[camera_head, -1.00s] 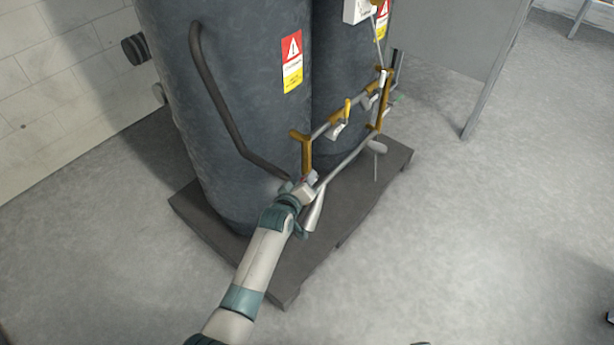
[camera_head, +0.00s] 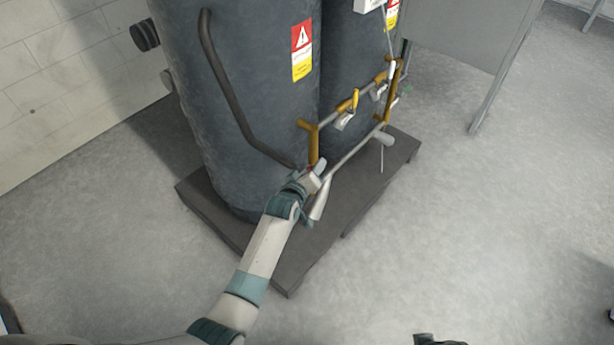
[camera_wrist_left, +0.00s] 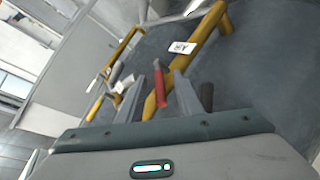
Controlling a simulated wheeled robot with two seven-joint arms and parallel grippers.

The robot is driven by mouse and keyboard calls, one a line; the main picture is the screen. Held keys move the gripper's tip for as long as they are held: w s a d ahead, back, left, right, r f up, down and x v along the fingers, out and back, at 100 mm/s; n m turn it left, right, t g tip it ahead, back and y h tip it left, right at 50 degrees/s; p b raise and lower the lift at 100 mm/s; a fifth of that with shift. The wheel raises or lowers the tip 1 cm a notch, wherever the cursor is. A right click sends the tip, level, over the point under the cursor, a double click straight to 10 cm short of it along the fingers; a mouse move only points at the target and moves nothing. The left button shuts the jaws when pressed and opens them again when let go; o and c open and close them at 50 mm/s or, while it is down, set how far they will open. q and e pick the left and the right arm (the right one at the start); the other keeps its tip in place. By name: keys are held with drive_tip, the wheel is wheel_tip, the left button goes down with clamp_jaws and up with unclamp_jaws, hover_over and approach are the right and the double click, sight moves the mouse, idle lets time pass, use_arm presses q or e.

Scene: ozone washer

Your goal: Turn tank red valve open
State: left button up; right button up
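The red valve handle (camera_wrist_left: 160,82) shows in the left wrist view, upright in front of the yellow pipe. My left gripper (camera_wrist_left: 158,88) is open there, with a grey finger on either side of the handle. I cannot tell whether they touch it. In the head view my left gripper (camera_head: 317,172) is at the lower left end of the tank piping, beside the yellow pipe (camera_head: 313,147). The handle is mostly hidden there.
Two dark tanks (camera_head: 245,95) stand on a dark pallet (camera_head: 285,265). A bent dark pipe (camera_head: 228,105) runs down the nearer tank. A yellow handle (camera_head: 355,98) is farther along the piping. A grey panel (camera_head: 460,35) stands behind.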

use_arm(q)
drive_tip(key=shift+s+a+r, duration=0.15)
drive_tip(key=shift+s, duration=0.25)
drive_tip(key=p+v, duration=0.2)
drive_tip(key=v, duration=1.4)
drive_tip(key=shift+s, duration=0.25)
use_arm(e)
drive_tip(key=x, duration=0.7)
drive_tip(key=shift+s+f, duration=0.3)
use_arm(q)
drive_tip(key=shift+r, duration=0.1)
